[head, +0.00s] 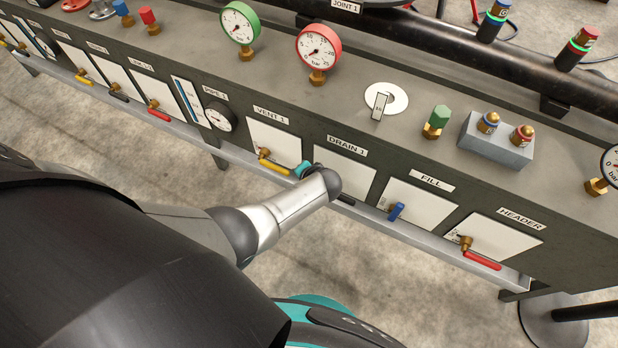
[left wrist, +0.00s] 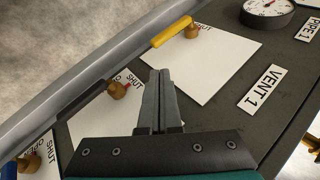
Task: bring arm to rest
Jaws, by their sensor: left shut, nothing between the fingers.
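My left arm comes in from the left in the head view and reaches the front of the dark panel (head: 398,170) near the DRAIN 1 plate (head: 340,172). Its gripper is hidden there behind my wrist. In the left wrist view the left gripper (left wrist: 160,76) is shut and empty. Its fingers lie between the VENT 1 valve with a yellow handle (left wrist: 171,32) and the DRAIN 1 valve with a black handle (left wrist: 84,99). I cannot tell whether the fingers touch the panel. My right gripper is not in view.
A grey rail (head: 365,208) runs along the panel's lower edge. The FILL valve has a blue handle (head: 396,212) and the HEADER valve a red one (head: 482,261). Gauges, including a green one (head: 240,23) and a red one (head: 318,47), stand on top. Bare floor (head: 90,132) lies in front.

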